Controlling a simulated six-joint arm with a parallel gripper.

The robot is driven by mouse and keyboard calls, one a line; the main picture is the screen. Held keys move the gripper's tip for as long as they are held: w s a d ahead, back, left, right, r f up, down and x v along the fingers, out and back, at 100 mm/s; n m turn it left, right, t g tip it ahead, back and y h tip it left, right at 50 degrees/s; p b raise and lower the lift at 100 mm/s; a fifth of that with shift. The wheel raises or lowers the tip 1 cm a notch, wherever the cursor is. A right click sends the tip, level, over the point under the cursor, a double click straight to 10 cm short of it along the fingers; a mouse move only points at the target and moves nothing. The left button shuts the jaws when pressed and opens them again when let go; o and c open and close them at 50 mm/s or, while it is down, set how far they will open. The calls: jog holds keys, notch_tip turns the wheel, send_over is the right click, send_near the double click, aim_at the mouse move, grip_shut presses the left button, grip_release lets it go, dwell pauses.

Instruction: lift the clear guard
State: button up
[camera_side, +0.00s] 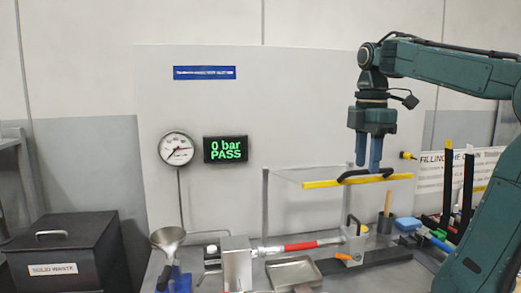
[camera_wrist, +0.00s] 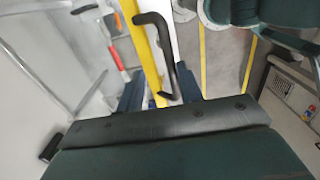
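The clear guard (camera_side: 300,205) is a see-through box with a yellow front edge bar (camera_side: 320,184) and a black handle (camera_side: 352,176). It stands lowered over the test rig on the bench. My gripper (camera_side: 368,168) points down with its two blue fingertips at the handle's height. In the wrist view my gripper (camera_wrist: 159,90) is open, with the black handle (camera_wrist: 150,18) reaching in between the fingers and a gap showing beside it. The yellow bar (camera_wrist: 146,50) runs just left of the handle. Whether a finger touches the handle cannot be told.
Under the guard is a rig with a red-sleeved tube (camera_side: 300,246) and a metal tray (camera_side: 293,272). A gauge (camera_side: 176,149) and a display reading "0 bar PASS" (camera_side: 226,149) are on the back panel. A black waste bin (camera_side: 65,252) and a funnel (camera_side: 168,240) stand left.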

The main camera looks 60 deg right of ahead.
notch_tip(320, 180, down, 19)
jog(key=s+a+t+h, duration=0.1)
jog(key=shift+a+r, duration=0.15)
jog(key=shift+r, duration=0.05)
dwell(0.6)
jog(key=shift+s, duration=0.1)
dwell(0.4)
jog(key=shift+g+y, duration=0.3)
jog(key=r, duration=0.5)
jog(key=s+r, duration=0.1)
jog(key=r, duration=1)
jog(key=shift+s+a+r, duration=0.1)
jog(key=shift+s+r, duration=0.1)
jog(key=shift+r, duration=0.05)
jog(key=shift+f, duration=0.15)
jog(key=shift+w+d+f, duration=0.15)
jog(key=shift+f, duration=3.25)
jog(key=shift+w+d+f, duration=0.1)
jog(key=shift+f, duration=3.25)
